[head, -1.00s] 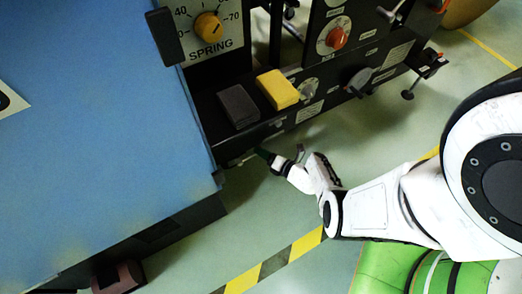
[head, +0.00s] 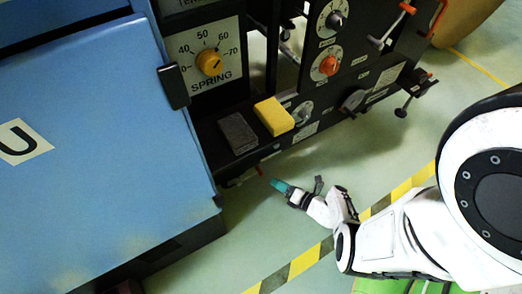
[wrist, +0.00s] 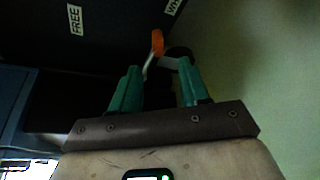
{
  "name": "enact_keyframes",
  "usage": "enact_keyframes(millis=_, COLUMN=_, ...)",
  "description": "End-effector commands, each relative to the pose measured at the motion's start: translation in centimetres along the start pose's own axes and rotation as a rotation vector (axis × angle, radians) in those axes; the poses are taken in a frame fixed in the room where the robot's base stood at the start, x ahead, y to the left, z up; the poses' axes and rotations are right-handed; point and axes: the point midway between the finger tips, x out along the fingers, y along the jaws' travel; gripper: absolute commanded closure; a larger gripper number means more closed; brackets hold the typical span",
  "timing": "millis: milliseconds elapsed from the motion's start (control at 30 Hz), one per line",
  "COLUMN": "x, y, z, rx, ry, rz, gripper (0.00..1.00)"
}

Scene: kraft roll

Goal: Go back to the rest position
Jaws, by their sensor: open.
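My gripper (head: 279,185) is at the end of my white arm, over the floor just in front of the black machine's lower edge. The wrist view shows its two teal fingers (wrist: 156,90) apart, with nothing held between them. An orange-tipped lever (wrist: 157,42) shows beyond the fingertips in the wrist view, on the dark machine face. A small red-tipped part (head: 259,170) shows close to the fingertips in the head view; the two look apart there.
A yellow block (head: 273,116) and a dark grey block (head: 238,132) sit on the machine's ledge. The control panel has knobs, including a SPRING dial (head: 209,62). A blue cabinet (head: 100,130) fills the left.

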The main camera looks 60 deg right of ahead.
Motion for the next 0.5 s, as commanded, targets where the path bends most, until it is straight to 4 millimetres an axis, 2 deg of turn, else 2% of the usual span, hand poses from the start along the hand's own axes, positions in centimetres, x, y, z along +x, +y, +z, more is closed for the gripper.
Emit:
enact_keyframes(millis=300, x=0.1, y=0.2, z=-0.1, rx=-0.024, ry=0.015, rz=0.007, gripper=0.55)
enact_keyframes(millis=367, x=0.1, y=0.9, z=-0.7, rx=-0.113, ry=0.069, rz=0.033, gripper=0.55)
enact_keyframes(millis=467, x=0.1, y=2.8, z=-2.7, rx=-0.389, ry=0.229, rz=0.126, gripper=0.55)
enact_keyframes(millis=500, x=-0.1, y=3.7, z=-3.7, rx=-0.538, ry=0.310, rz=0.185, gripper=0.55)
